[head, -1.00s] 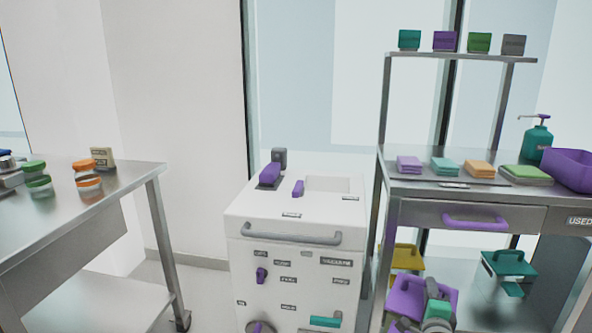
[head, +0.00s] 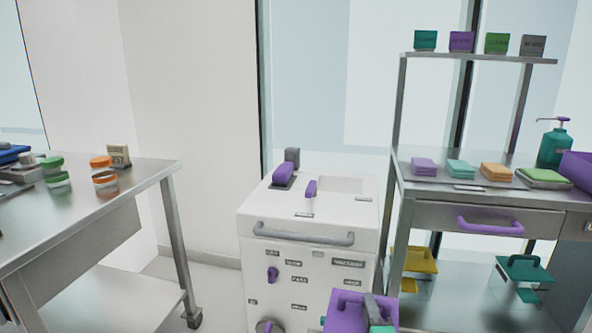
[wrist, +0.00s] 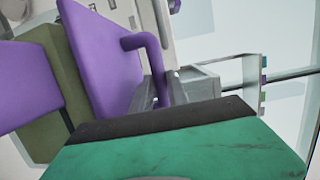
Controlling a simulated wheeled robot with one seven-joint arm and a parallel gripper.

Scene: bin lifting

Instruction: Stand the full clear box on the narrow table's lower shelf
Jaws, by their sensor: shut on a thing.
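A box with a purple lid and purple handle (head: 347,308) is at the bottom of the head view, in front of the white cabinet. My gripper (head: 376,312) is shut on its handle. The purple lid (wrist: 98,55) and handle fill the left of the wrist view, with an olive-brown part beside them and the green finger in front. Its walls and contents cannot be made out well. A steel table with a bare lower shelf (head: 125,295) stands at left. The steel table at right has a lower shelf (head: 465,305) bearing a yellow-lidded box (head: 415,262) and a teal-lidded box (head: 524,270).
The white cabinet (head: 308,225) with a grey front handle stands between the tables. Jars (head: 104,178) with orange and green lids stand on the left table. Folded cloths (head: 460,169) and a teal pump bottle (head: 555,146) are on the right one. Floor shows beside the left table.

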